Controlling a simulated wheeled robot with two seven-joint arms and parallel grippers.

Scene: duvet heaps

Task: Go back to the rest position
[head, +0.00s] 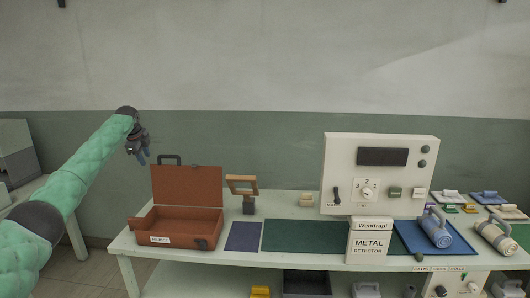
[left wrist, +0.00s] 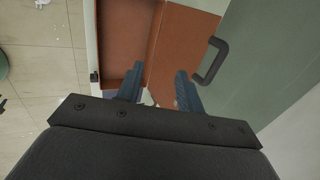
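My left gripper (head: 143,157) hangs in the air at the upper left of the head view, above and left of an open brown case. Its two blue fingers (left wrist: 158,88) are spread apart in the left wrist view, with nothing between them. The brown case (head: 187,187) stands at the left end of the table with its lid raised. The case also shows below the fingers in the left wrist view (left wrist: 180,45), apart from them. My right gripper is not in either view.
The long table (head: 150,260) holds a white control panel (head: 380,150), a metal detector box (head: 369,243), a green mat (head: 300,237), a wooden frame (head: 241,186) and rolled bundles (head: 436,230). Grey furniture (head: 15,150) stands at the far left. The air above the table's middle is clear.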

